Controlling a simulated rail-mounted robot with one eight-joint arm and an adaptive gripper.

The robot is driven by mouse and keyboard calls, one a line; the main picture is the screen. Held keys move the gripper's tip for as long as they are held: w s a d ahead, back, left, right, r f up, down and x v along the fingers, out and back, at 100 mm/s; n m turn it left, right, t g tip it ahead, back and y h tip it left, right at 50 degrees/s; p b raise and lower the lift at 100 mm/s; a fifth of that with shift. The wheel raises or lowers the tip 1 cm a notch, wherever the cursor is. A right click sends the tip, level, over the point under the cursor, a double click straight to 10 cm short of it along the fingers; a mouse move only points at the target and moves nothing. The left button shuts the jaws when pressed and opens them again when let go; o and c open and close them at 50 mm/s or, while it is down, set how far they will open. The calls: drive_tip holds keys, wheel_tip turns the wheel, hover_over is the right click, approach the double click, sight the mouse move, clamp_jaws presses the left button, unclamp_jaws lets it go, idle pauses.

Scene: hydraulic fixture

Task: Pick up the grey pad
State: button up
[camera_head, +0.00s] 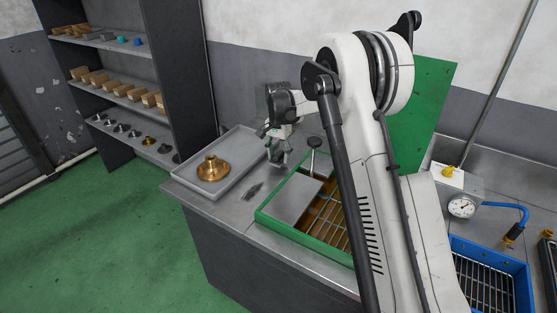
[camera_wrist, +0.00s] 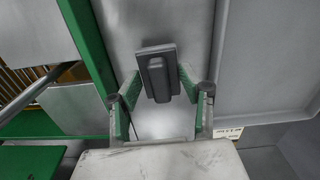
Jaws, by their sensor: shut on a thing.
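The grey pad (camera_wrist: 157,73) is a dark grey plate with a raised block on it. In the wrist view it lies between the green-lined fingertips of my gripper (camera_wrist: 159,80), which is shut on it. In the head view my gripper (camera_head: 278,157) is above the steel bench, between the grey tray and the green-framed fixture. The pad is too small there to make out clearly.
The grey tray (camera_head: 235,153) on the left holds a brass flanged part (camera_head: 212,168). The green-framed fixture (camera_head: 263,217) with a black-knobbed lever (camera_head: 314,143) stands close on the right. A small dark patch (camera_head: 253,189) shows on the bench; I cannot tell what it is.

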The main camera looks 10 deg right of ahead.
wheel_tip(320, 180, up, 2)
drive_tip(key=s+a+r, duration=0.5)
drive_tip(key=a+r, duration=0.2)
drive_tip(key=a, duration=0.3)
drive_tip(key=shift+s+a+b, duration=0.15)
drive_tip(key=shift+s+b, duration=0.05)
drive_tip(key=shift+b, duration=0.15)
drive_tip(key=shift+f, duration=0.1)
